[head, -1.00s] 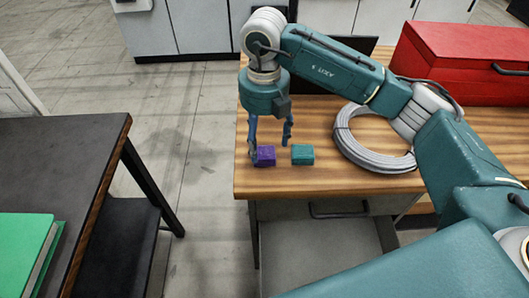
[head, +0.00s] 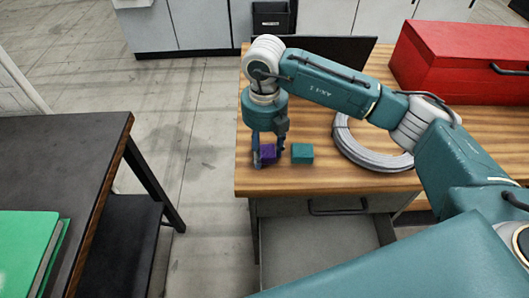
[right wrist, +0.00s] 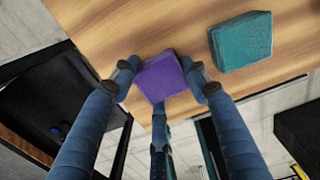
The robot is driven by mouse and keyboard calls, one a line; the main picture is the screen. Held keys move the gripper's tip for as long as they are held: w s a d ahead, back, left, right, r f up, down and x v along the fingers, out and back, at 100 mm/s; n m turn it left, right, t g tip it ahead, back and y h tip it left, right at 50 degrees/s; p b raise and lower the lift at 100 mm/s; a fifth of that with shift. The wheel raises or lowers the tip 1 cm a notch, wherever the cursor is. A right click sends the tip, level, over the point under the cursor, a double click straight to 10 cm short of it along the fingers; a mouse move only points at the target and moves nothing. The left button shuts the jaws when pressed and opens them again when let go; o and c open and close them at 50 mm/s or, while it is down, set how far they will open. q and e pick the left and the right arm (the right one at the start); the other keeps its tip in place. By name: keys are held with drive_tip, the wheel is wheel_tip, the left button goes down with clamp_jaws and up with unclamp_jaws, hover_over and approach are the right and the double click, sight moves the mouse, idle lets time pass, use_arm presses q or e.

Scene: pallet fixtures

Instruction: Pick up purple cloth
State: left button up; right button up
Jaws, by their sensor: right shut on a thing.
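The purple cloth (head: 268,152), a small folded block, is near the front left corner of the wooden bench. My right gripper (head: 268,158) points down around it, its fingers shut on its sides. In the right wrist view the purple cloth (right wrist: 161,76) sits between the fingertips of the right gripper (right wrist: 166,84). I cannot tell whether it is lifted off the wood. A teal cloth (head: 302,153) lies just to its right, apart from the fingers; it also shows in the right wrist view (right wrist: 241,41). My left gripper is not in view.
A coil of grey cable (head: 372,160) lies right of the cloths. A red toolbox (head: 450,65) stands at the back right of the wooden bench (head: 340,182). An open drawer (head: 318,240) is below the front edge. A dark table (head: 60,160) with a green binder (head: 25,245) stands at left.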

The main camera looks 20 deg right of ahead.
wheel_tip(320, 180, up, 12)
drive_tip(key=b, duration=0.3)
wheel_tip(320, 180, up, 8)
hover_over(264, 150)
drive_tip(key=shift+s+p, duration=0.1)
drive_tip(key=shift+p, duration=0.3)
drive_tip(key=o, duration=0.6)
drive_tip(key=shift+c, duration=0.2)
drive_tip(key=c, duration=0.5)
